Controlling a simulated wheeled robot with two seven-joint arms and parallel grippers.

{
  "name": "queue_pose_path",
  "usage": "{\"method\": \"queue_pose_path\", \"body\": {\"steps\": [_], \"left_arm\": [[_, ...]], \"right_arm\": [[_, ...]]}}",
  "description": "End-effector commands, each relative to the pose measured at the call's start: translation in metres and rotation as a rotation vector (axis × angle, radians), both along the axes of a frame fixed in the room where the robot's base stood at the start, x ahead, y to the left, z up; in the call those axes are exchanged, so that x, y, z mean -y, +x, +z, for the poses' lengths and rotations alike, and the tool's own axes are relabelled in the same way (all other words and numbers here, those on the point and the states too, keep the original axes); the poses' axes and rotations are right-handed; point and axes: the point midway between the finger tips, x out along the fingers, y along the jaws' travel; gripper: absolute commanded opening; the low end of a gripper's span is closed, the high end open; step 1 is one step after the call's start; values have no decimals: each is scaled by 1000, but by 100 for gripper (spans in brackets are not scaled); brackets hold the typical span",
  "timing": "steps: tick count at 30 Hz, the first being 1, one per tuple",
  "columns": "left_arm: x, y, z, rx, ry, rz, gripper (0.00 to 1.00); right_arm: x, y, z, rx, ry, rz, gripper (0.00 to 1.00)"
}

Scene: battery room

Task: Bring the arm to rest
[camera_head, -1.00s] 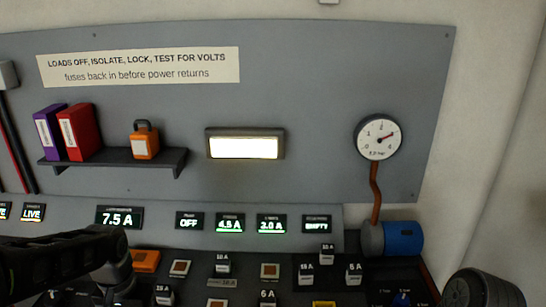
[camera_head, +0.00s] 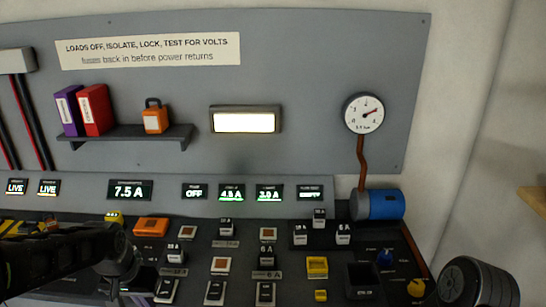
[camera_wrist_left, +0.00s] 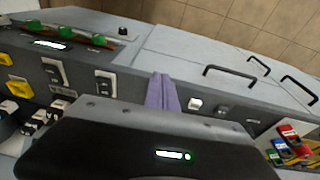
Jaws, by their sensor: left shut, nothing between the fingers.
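My left arm (camera_head: 55,262) reaches in from the left edge in the head view, dark, over the left part of the fuse panel (camera_head: 200,285). Its gripper cannot be made out clearly there. In the left wrist view, the pale purple fingers of my left gripper (camera_wrist_left: 162,92) are together with nothing between them. They stick out past the dark wrist housing, in front of a panel with switches. Whether they touch it cannot be told. My right gripper is not in view.
The panel carries several fuses, an orange block (camera_head: 151,227), a yellow block (camera_head: 317,266) and a blue knob (camera_head: 385,257). Displays such as 7.5 A (camera_head: 130,190) line its back. A shelf (camera_head: 130,138) holds binders and an orange padlock.

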Motion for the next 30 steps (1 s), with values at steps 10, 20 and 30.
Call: {"method": "queue_pose_path", "body": {"steps": [10, 20, 30], "left_arm": [[65, 35, -62, 174, -126, 6, 0], [183, -62, -229, 101, -288, 105, 0], [231, -192, -293, -165, -326, 97, 0]], "right_arm": [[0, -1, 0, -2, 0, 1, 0], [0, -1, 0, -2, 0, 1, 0], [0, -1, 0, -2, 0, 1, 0]]}}
